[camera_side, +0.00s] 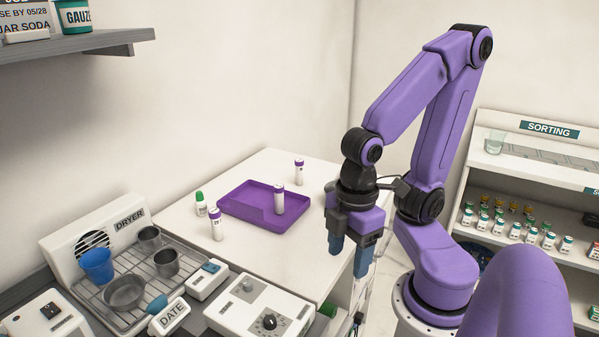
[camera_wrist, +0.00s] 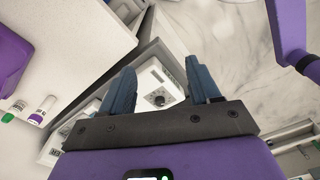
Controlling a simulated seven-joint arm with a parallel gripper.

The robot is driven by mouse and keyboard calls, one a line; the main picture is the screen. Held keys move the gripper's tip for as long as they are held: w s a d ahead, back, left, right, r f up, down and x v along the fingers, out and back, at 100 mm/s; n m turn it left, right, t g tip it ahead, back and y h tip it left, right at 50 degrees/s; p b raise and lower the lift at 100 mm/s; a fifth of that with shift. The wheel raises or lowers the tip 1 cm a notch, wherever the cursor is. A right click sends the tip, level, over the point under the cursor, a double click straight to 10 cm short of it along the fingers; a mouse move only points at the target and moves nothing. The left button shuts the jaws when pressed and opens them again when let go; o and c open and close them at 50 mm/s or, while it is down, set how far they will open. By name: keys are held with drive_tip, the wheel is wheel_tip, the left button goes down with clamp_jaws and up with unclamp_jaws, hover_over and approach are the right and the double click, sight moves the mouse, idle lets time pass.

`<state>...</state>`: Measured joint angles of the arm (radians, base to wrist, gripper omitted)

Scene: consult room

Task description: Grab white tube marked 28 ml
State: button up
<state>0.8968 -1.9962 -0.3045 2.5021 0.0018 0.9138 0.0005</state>
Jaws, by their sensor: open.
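Three white tubes with purple bands and small dark marks show in the side view. One tube (camera_side: 216,224) stands in front of the purple tray (camera_side: 236,211), one (camera_side: 279,200) stands in the tray, and one (camera_side: 299,171) stands behind it. The marks are too small to read, so I cannot tell which says 28 ml. One purple-banded tube (camera_wrist: 42,111) also shows at the left of the wrist view. My gripper (camera_side: 349,254) is open, pointing down, right of the white worktop and apart from the tubes. Its blue fingers (camera_wrist: 160,68) have nothing between them.
A green-capped bottle (camera_side: 200,204) stands beside the front tube. A drying rack (camera_side: 130,279) with cups and a white device with a dial (camera_side: 262,308) are at front left. Sorting shelves (camera_side: 540,170) hold several vials at right. The worktop (camera_side: 318,240) is bare right of the tray.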

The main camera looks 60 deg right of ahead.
sight(297, 167)
idle(0.3)
